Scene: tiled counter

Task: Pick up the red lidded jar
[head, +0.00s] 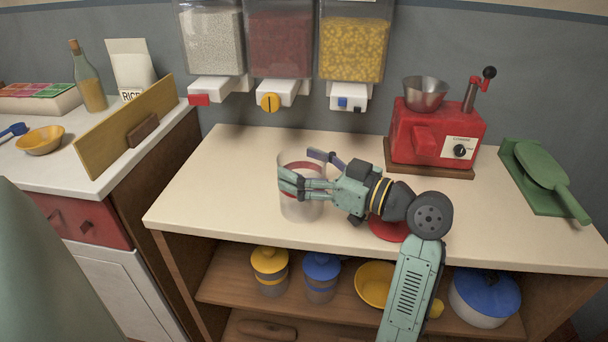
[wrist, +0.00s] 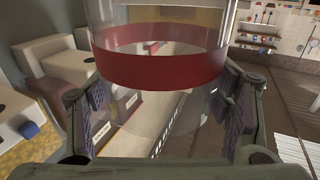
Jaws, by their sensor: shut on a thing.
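A clear jar with a red band (head: 300,209) is near the front left of the pale counter; it also fills the upper middle of the wrist view (wrist: 155,70). No lid shows on its top. A red disc (head: 388,231), perhaps its lid, lies on the counter, partly hidden behind my arm. My gripper (head: 304,172) is shut on the jar, with one finger on each side, as the wrist view (wrist: 161,100) shows. The jar looks upright. I cannot tell whether its base touches the counter.
A red machine (head: 438,135) with a metal bowl and crank stands at the back right. Dispensers (head: 280,45) hang above the back. Yellow-lidded (head: 269,262) and blue-lidded (head: 321,268) jars stand on the shelf below. The counter's left side is clear.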

